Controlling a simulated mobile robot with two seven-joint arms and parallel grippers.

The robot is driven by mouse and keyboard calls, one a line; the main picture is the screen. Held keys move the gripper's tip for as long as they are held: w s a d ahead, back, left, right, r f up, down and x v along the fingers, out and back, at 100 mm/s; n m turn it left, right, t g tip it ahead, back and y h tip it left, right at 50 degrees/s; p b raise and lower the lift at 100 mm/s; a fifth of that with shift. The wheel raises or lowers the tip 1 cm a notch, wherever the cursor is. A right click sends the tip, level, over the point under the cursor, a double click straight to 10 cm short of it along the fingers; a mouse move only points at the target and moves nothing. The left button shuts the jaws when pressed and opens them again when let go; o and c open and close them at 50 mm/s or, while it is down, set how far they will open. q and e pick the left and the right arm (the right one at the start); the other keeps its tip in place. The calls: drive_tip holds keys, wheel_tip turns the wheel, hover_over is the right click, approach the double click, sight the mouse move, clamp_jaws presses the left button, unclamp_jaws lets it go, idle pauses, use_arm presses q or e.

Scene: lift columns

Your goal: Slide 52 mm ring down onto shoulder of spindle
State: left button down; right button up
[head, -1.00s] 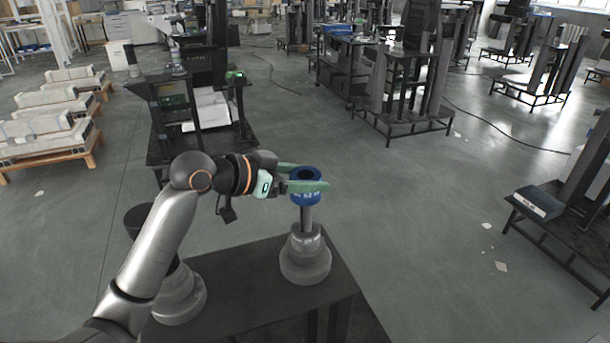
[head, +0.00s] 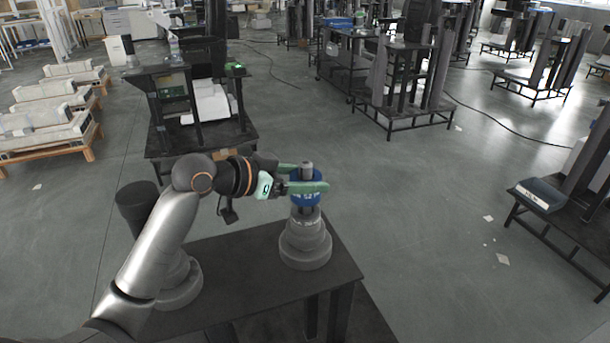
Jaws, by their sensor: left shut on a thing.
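A blue ring (head: 305,201) is around the upright grey spindle (head: 306,243), low on its post, close above or at the wider stepped part; I cannot tell whether it touches. The post's top shows above the ring. My left gripper (head: 307,185) is shut on the ring, its green fingers on either side and hiding part of it. The spindle stands on a dark table (head: 262,270). My right gripper is not in view.
A second grey stepped base (head: 182,283) and a dark cylinder (head: 138,205) are at the left, partly behind my left arm. A dark workstation (head: 200,115) stands behind. Open floor lies to the right.

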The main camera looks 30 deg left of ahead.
use_arm(q)
drive_tip(key=shift+f+b, duration=0.85)
drive_tip(key=shift+f, duration=0.6)
unclamp_jaws()
drive_tip(key=shift+f, duration=0.1)
drive_tip(key=shift+a, duration=0.1)
drive_tip(key=b+v, duration=0.1)
drive_tip(key=v, duration=1.1)
drive_tip(key=shift+s, duration=0.25)
